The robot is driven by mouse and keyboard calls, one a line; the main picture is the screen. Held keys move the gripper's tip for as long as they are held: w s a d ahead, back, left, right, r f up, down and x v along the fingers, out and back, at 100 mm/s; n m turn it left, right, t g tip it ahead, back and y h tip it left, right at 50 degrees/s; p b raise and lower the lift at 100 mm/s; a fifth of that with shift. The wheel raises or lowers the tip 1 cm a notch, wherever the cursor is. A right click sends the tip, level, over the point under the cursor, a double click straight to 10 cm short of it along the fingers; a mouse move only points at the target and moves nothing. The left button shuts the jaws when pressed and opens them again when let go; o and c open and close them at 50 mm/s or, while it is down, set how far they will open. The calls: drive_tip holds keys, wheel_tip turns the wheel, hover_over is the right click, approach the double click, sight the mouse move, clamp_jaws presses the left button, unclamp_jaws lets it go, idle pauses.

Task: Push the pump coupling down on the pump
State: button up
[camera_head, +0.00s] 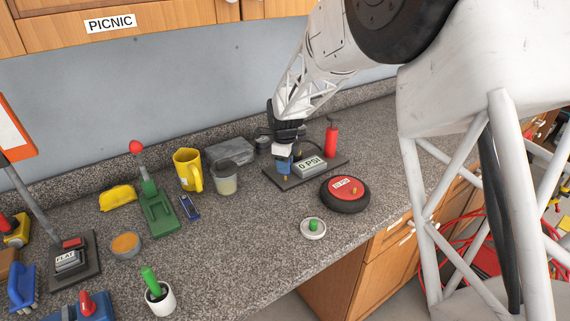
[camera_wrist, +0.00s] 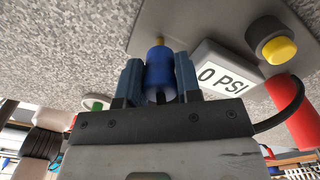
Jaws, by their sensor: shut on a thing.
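The pump has a dark base plate (camera_head: 283,181), a white "0 PSI" sign (camera_head: 310,165) and a red cylinder (camera_head: 331,140). In the wrist view its grey plate (camera_wrist: 205,38), sign (camera_wrist: 222,78) and red cylinder (camera_wrist: 293,110) also show. The blue coupling (camera_head: 284,166) stands at the left part of the plate. My gripper (camera_head: 284,156) is above it, shut on it. In the wrist view the blue coupling (camera_wrist: 160,72) sits between the two fingers of my gripper (camera_wrist: 160,80), a small yellow tip beyond it. Its exact seating on the plate cannot be told.
A yellow button (camera_wrist: 279,50) in a dark ring is on the plate. A clear beaker (camera_head: 227,185) and yellow mug (camera_head: 187,182) stand left. Bare counter (camera_head: 250,240) lies in front.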

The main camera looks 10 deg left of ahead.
sight(285, 175)
drive_tip(key=shift+f, duration=1.25)
drive_tip(key=shift+f, duration=0.3)
drive_tip(key=o, duration=1.1)
drive_tip(key=shift+c, duration=0.2)
drive_tip(key=shift+r, duration=3.9)
